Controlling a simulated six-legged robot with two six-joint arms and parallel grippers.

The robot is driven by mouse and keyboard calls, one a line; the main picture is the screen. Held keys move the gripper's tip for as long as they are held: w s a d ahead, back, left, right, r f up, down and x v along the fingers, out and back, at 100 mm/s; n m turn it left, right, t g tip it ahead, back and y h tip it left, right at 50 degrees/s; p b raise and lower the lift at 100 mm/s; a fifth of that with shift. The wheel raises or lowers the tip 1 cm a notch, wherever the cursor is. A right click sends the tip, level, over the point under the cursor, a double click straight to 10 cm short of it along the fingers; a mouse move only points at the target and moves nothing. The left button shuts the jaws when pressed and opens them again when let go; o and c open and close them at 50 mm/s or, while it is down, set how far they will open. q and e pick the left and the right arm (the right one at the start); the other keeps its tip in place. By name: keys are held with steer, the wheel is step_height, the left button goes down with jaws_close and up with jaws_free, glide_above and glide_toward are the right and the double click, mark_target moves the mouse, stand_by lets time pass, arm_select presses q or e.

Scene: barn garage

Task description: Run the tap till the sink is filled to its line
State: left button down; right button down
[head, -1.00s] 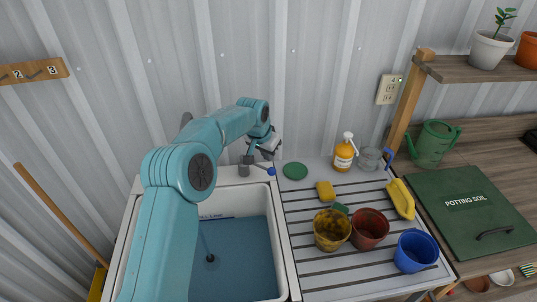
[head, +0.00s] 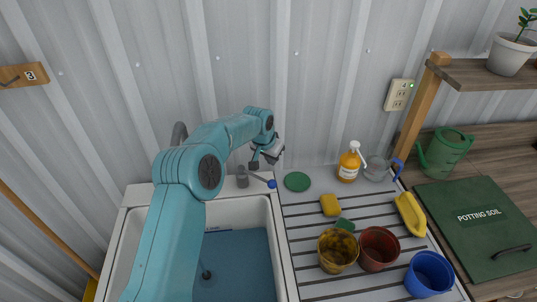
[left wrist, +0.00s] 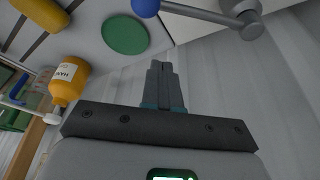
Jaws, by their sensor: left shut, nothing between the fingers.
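The sink (head: 240,212) is white and holds blue-tinted water (head: 237,262), with a dark round spot (head: 206,274) at the bottom. A small blue mark (head: 217,230) shows on its back wall near the water's edge. The tap's lever (head: 258,179) runs right from a grey post (head: 242,178) to a blue knob; a grey arch, probably the spout (head: 180,132), is mostly hidden behind my arm. My left gripper (head: 255,163) is shut and empty, just above the lever. The left wrist view shows the closed fingers (left wrist: 163,85) apart from the blue knob (left wrist: 145,8). My right gripper is out of view.
Right of the sink, the drainboard holds a green disc (head: 297,181), a yellow sponge (head: 330,204), several pots and cups, and an orange bottle (head: 349,163). A corrugated wall (head: 300,80) stands close behind. My left arm covers part of the sink.

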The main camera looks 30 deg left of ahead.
mark_target(258, 177)
arm_select(q)
steer(key=s+f+b, duration=0.1)
steer(key=f+b, duration=0.1)
steer(key=f, duration=0.1)
steer(key=s+f+b, duration=0.1)
steer(key=shift+s+a+f, duration=0.15)
steer(key=shift+s+f, duration=0.15)
steer(key=shift+s, duration=0.05)
steer(key=shift+w, duration=0.1)
steer(key=shift+a, duration=0.15)
